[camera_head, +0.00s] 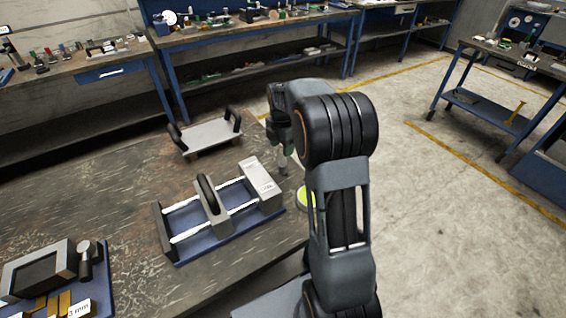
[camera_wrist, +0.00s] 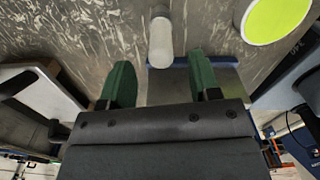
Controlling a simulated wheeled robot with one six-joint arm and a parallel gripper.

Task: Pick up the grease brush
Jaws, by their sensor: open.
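A pale, whitish cylinder with a rounded end (camera_wrist: 160,40), which may be the grease brush, shows in the wrist view over the scratched tabletop. No bristles can be made out. My gripper (camera_wrist: 160,84) has its two green fingers spread apart with nothing between the tips. The cylinder lies just beyond the tips, roughly centred between them, and appears apart from both. In the head view my arm hangs over the table's right edge and largely hides the gripper and whatever is under it.
A slide rig on a blue base (camera_head: 221,236) stands left of my arm. A grey plate with two black handles (camera_head: 208,136) lies behind it. A yellow-green disc (camera_wrist: 278,18) is close to the cylinder. A blue tray with a screen device (camera_head: 36,272) is front left.

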